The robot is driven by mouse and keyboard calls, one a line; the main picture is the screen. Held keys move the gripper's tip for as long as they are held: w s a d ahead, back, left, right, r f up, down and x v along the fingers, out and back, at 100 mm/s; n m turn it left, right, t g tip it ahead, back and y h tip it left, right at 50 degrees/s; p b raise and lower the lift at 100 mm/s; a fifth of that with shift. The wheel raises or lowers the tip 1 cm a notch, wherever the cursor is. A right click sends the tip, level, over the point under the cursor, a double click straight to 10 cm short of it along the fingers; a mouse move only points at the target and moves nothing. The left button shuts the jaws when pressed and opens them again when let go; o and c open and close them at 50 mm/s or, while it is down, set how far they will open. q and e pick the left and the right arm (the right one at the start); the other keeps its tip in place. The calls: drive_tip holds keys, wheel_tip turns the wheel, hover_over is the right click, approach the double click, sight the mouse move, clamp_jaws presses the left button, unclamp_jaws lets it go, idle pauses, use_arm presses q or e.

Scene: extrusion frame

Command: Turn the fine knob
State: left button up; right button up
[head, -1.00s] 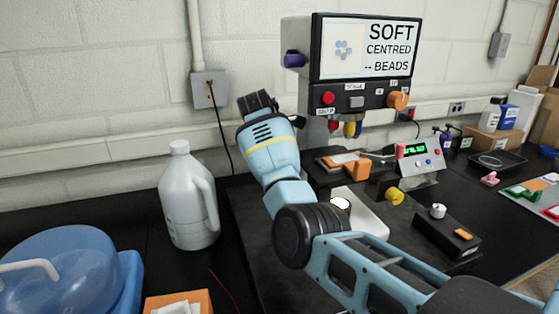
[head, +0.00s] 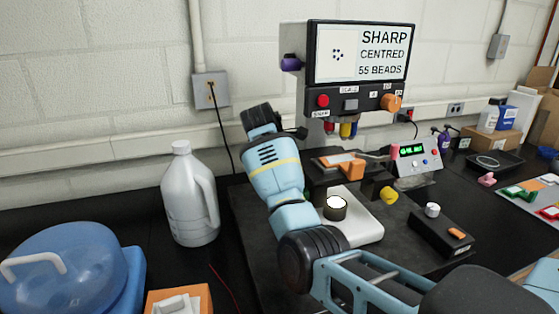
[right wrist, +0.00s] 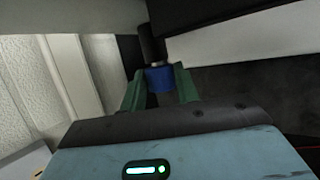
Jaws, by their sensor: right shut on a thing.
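A blue knob (right wrist: 158,79) on a dark shaft shows in the right wrist view. The green fingers of my right gripper (right wrist: 160,84) are shut around it, one on each side. In the head view my right arm reaches to the left side of the microscope, and its fingers and the blue knob are hidden there. The microscope's screen (head: 361,52) reads "SHARP CENTRED 55 BEADS". A purple knob (head: 291,62) sits on the left of the screen housing. The stage (head: 327,175) carries an orange-framed slide (head: 350,167). My left gripper is not in view.
A grey-white jug (head: 188,200) stands left of the arm, with a blue domed container (head: 65,265) farther left. A control box with a green display (head: 414,159) and a small black box (head: 443,233) stand to the right.

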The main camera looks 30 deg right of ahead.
drive_tip(key=o, duration=1)
drive_tip(key=shift+c, duration=0.2)
drive_tip(key=v, duration=0.7)
drive_tip(key=shift+a+r, duration=0.2)
drive_tip(key=shift+r, duration=0.1)
drive_tip(key=shift+s, duration=0.15)
idle(0.5)
